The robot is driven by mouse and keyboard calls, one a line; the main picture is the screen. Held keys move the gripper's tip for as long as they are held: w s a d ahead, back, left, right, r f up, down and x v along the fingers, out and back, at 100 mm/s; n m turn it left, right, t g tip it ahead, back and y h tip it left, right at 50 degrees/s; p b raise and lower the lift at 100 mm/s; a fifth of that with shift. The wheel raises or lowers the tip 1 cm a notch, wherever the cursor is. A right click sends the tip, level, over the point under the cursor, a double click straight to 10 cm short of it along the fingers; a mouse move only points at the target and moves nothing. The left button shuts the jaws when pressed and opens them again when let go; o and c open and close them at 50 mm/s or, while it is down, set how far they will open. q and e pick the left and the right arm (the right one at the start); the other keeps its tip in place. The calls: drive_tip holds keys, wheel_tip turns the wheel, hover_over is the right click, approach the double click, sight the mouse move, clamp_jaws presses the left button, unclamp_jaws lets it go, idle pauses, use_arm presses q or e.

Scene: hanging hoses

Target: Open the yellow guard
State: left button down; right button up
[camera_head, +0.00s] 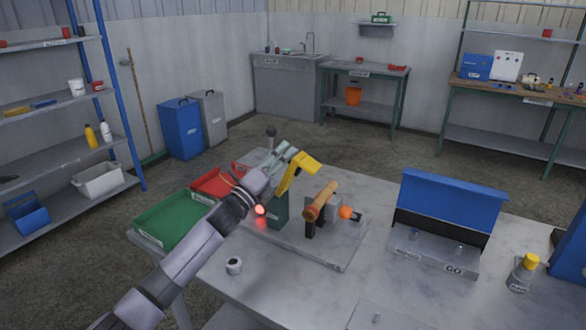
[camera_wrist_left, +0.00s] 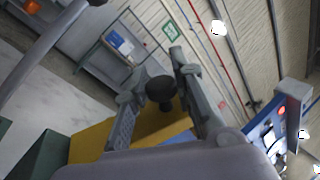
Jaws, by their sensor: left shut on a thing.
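The yellow guard (camera_head: 299,172) is a bent plate on the green machine body (camera_head: 279,211) on the table. It stands tilted, with its upper end raised. My left gripper (camera_head: 287,152) is at the guard's upper end. In the left wrist view the gripper's two fingers (camera_wrist_left: 160,95) stand on either side of a dark round knob, with the yellow guard (camera_wrist_left: 95,142) just below it. The gripper is shut on the guard at this knob. My fingers and wrist hide part of the guard. My right gripper is not in view.
A wooden-coloured roller (camera_head: 321,201) and an orange knob (camera_head: 346,212) are right of the guard. A ball-topped lever (camera_head: 271,133) rises behind. Red (camera_head: 213,184) and green (camera_head: 170,220) trays lie left. A blue-lidded box (camera_head: 452,199) stands right. The table front is mostly clear.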

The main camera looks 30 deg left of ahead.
use_arm(q)
drive_tip(key=shift+w+a+f+n+t+y+b, duration=0.1)
drive_tip(key=shift+a+n+t+y+b, duration=0.1)
drive_tip(key=shift+a+n+y, duration=0.8)
drive_tip(key=shift+s+a+f+n+t+y+b, duration=0.2)
drive_tip(key=shift+a+n, duration=0.35)
drive_tip(key=shift+n, duration=0.9)
drive_tip(key=shift+w+a+f+n+t+y+b, duration=0.1)
drive_tip(key=shift+w+a+n+y+b, duration=0.15)
drive_tip(key=shift+a+n+y, duration=0.75)
drive_tip(key=shift+d+n+h, duration=0.25)
drive_tip(key=shift+n+h, duration=0.05)
drive_tip(key=shift+n, duration=0.05)
drive_tip(key=c, duration=1.4)
unclamp_jaws()
